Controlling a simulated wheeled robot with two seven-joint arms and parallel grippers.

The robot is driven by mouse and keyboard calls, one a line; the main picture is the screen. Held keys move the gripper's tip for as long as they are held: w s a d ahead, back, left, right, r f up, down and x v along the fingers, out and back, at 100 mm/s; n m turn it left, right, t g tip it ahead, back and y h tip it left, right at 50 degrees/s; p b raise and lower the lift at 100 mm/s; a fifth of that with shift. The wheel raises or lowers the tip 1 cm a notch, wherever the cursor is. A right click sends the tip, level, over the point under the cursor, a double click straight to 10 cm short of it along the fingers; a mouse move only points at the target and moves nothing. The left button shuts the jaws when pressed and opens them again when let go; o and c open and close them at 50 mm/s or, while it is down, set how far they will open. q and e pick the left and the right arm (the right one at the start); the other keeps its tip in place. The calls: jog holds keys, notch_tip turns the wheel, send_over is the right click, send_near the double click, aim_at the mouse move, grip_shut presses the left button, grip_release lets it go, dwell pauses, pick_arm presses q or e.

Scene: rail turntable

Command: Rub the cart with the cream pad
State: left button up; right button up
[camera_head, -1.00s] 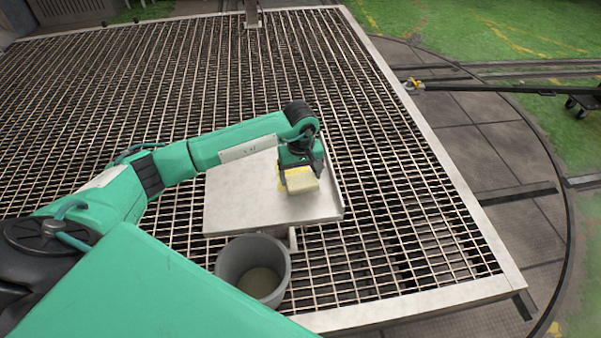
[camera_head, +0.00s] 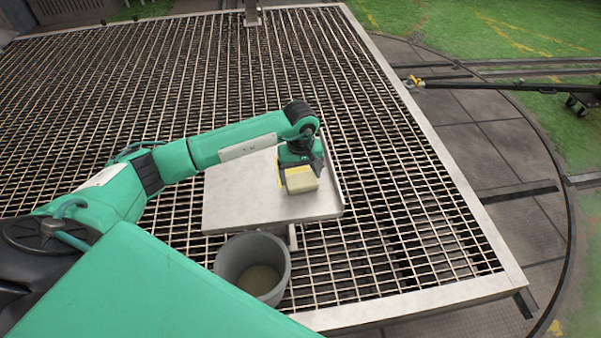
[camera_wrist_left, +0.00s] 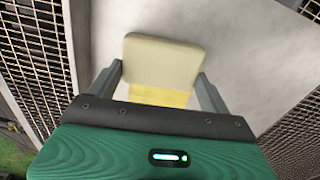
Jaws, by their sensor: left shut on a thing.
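The cream pad (camera_head: 302,184), with a yellow part on it, is between the fingers of my left gripper (camera_head: 300,176). The gripper is shut on it. In the left wrist view the pad (camera_wrist_left: 163,62) shows its cream face and the yellow part between the two grey fingers. The cart (camera_head: 235,200) has a flat pale metal top on the grating. The pad is over the right part of this top. I cannot tell for sure whether it touches the metal. The cart top also fills the middle of the left wrist view (camera_wrist_left: 245,50). My right gripper is not in view.
A grey bucket (camera_head: 253,268) stands at the cart's near side, with something pale at its bottom. Metal grating (camera_head: 400,235) surrounds the cart, with a pale edge beam (camera_head: 440,160) on the right. A post (camera_head: 251,14) rises at the far edge.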

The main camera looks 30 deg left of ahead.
pick_arm(q)
jog(key=shift+f+b, duration=0.4)
jog(key=shift+f, duration=0.1)
jog(key=shift+w, duration=0.1)
